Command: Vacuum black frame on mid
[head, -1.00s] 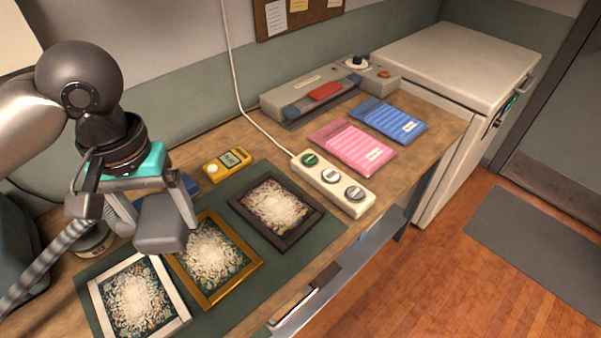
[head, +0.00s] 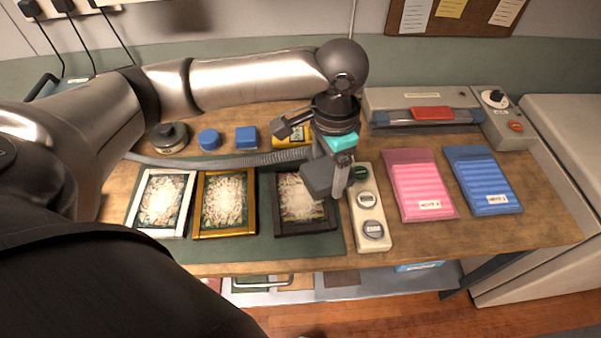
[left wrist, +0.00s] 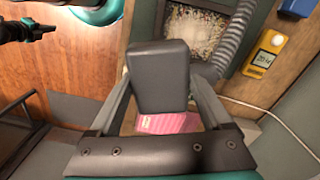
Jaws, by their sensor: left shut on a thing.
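My left gripper (head: 338,165) is shut on the dark grey vacuum nozzle (head: 320,178), which also shows in the left wrist view (left wrist: 158,78). A ribbed grey hose (head: 240,161) trails left from it. The nozzle hangs over the upper right part of the black frame (head: 298,203); I cannot tell if they touch. Pale lint lies on the frame's picture, which shows beyond the nozzle in the left wrist view (left wrist: 200,38). A cream control strip (head: 369,218) right of the frame has one green and two silver round buttons; their labels are unreadable. My right gripper is not in view.
A gold frame (head: 225,206) and a white frame (head: 160,204) lie left on the green mat (head: 270,249). Pink (head: 415,175) and blue (head: 480,175) packs lie right. A yellow meter (head: 292,135) and a grey sealer-like device (head: 385,100) stand behind. Bare wood lies at the right front.

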